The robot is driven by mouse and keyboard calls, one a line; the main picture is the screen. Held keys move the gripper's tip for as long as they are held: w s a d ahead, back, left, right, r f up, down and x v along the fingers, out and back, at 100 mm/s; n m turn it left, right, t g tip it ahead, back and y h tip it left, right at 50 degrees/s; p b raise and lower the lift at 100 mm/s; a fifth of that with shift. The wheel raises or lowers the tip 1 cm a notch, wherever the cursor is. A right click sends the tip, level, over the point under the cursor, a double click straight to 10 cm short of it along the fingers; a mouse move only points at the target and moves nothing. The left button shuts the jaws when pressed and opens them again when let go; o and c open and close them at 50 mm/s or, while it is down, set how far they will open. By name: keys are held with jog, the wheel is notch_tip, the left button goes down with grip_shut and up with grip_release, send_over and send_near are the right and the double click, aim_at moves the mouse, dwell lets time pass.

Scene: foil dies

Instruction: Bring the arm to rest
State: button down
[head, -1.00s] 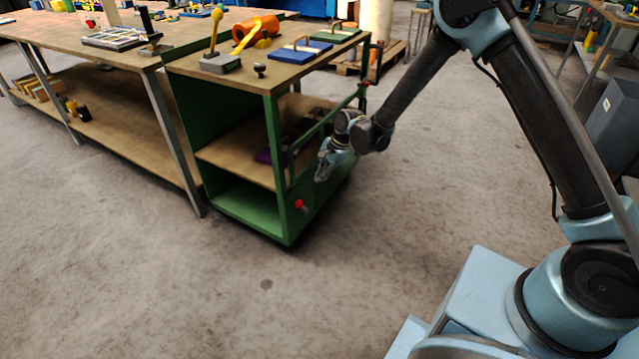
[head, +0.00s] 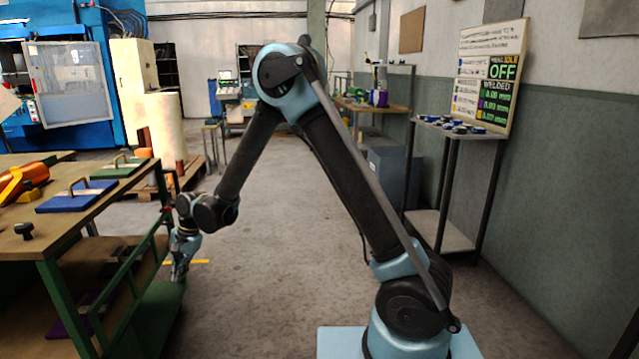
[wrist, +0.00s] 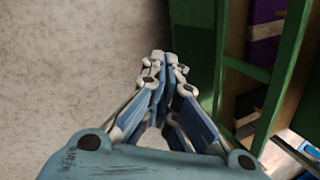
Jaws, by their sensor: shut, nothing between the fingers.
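My gripper (head: 180,268) hangs at the end of my bent arm in the head view, pointing down beside the right side of the green cart (head: 150,315). In the wrist view my gripper (wrist: 160,60) has its fingers together with nothing between them. Bare floor lies beyond the fingertips, and the cart's green frame (wrist: 233,45) runs close along their right. Whether the gripper touches the cart cannot be told.
The cart top holds a blue board (head: 75,196), a green board (head: 118,167) and an orange part (head: 22,180). A grey bin (head: 393,175) and a metal stand (head: 440,225) are at the right. The floor (head: 285,260) between is clear.

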jog(key=w+d+r+t, duration=0.1)
jog(key=w+d+r, duration=0.35)
jog(key=d, duration=0.75)
jog(key=w+d+r+n+t+h, duration=0.1)
jog(key=d+r, duration=0.6)
jog(key=d, duration=0.6)
jog(key=w+d+r, duration=0.3)
jog(key=d+r, duration=0.3)
jog(key=d, duration=0.6)
jog(key=s+d+r+n+t+h, duration=0.1)
jog(key=s+d, duration=0.3)
jog(key=d, duration=0.4)
jog(key=s+d, duration=0.3)
jog(key=d, duration=0.5)
jog(key=s+d+f+h, duration=0.1)
jog(key=s+d+f, duration=0.4)
jog(key=s+d, duration=0.6)
jog(key=shift+s+d+f+n+h, duration=0.25)
jog(key=shift+s+f+n+h, duration=0.05)
jog(key=shift+s+n, duration=0.15)
jog(key=shift+s, duration=0.1)
